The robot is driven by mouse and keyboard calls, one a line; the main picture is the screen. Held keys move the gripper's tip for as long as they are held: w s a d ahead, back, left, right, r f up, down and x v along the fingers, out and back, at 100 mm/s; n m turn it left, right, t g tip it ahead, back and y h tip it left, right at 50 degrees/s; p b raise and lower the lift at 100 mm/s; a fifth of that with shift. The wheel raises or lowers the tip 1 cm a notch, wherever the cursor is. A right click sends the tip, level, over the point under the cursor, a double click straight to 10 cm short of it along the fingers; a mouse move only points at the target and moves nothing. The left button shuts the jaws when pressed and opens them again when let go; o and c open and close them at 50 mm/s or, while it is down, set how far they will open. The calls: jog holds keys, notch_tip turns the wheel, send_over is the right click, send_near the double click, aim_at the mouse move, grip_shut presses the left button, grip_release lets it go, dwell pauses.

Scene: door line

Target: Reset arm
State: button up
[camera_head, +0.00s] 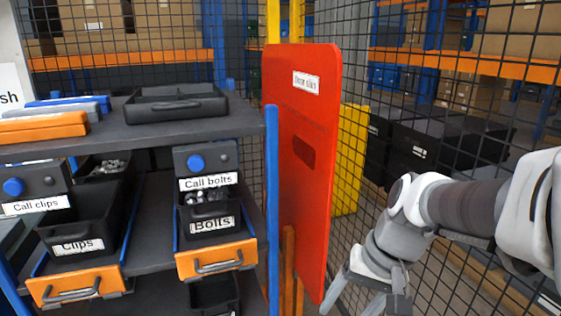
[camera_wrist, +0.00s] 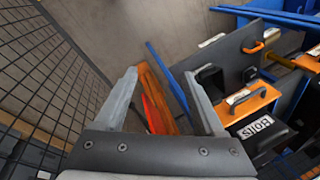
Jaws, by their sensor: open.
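My gripper (camera_head: 362,286) is at the lower right of the head view, in front of the mesh fence and to the right of the red door skin panel (camera_head: 300,170). In the wrist view my gripper (camera_wrist: 160,85) has its two fingers spread apart with nothing held between them. A strip of the red panel (camera_wrist: 158,108) shows between the fingers, farther off. My arm bends in from the right edge, and its fingertips are partly cut off at the bottom of the head view.
A dark shelf rack (camera_head: 160,130) with a blue post (camera_head: 271,210) fills the left. It holds a Bolts bin (camera_head: 212,224), a Clips bin (camera_head: 80,235) and a black tray (camera_head: 175,104). Mesh fence (camera_head: 460,100) stands behind my arm. A yellow panel (camera_head: 349,160) is behind the red one.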

jog(key=s+d+r+n+t+h+b, duration=0.1)
jog(key=s+d+r+n+t+h, duration=0.2)
jog(key=s+r+t, duration=0.3)
notch_tip(320, 180, up, 18)
jog(key=s+g+p, duration=0.1)
jog(key=p, duration=1.9)
jog(key=shift+r+g, duration=0.15)
jog(key=shift+g, duration=0.15)
jog(key=shift+s+d, duration=0.1)
